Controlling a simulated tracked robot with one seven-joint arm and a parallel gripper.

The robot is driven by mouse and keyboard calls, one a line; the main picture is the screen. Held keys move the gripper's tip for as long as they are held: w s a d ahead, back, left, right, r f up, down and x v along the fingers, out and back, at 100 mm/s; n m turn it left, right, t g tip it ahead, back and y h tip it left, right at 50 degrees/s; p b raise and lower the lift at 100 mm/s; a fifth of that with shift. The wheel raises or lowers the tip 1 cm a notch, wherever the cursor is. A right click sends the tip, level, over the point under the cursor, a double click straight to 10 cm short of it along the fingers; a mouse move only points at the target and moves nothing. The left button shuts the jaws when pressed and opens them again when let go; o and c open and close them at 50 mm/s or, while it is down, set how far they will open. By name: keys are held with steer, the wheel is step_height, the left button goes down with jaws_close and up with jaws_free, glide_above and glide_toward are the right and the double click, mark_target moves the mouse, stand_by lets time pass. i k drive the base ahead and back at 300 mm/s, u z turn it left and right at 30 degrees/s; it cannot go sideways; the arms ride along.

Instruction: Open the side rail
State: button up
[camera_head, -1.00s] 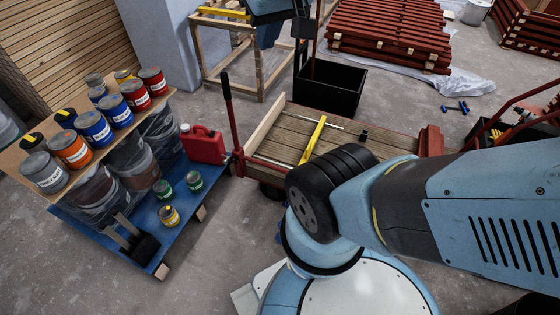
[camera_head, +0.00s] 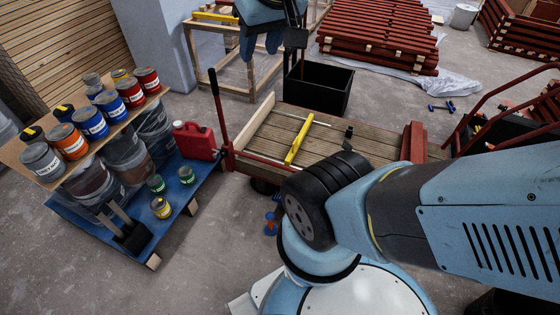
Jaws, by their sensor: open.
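A low cart with a plank deck (camera_head: 375,150) stands in the middle. A pale wooden board (camera_head: 254,123) stands upright along its left edge. A red rail (camera_head: 257,165) runs along its near side, and a red end piece (camera_head: 413,141) stands at its right. I cannot tell which of these is the side rail; none looks swung open. My gripper (camera_head: 260,46) is at the top of the view, open and empty, beyond the cart and apart from it. My arm hides the cart's near right part.
A yellow bar (camera_head: 299,140) and a small dark item (camera_head: 348,138) lie on the deck. A tall red handle (camera_head: 216,105) rises at its left. Paint cans and a red canister (camera_head: 194,141) stand left. A black bin (camera_head: 319,90) stands behind. Stacked red battens (camera_head: 380,40) lie farther back.

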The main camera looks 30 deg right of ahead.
mark_target(247, 166)
steer(key=z, duration=0.25)
steer(key=k, duration=0.15)
steer(key=z, duration=0.5)
steer(key=i, duration=0.6)
steer(key=u, duration=0.15)
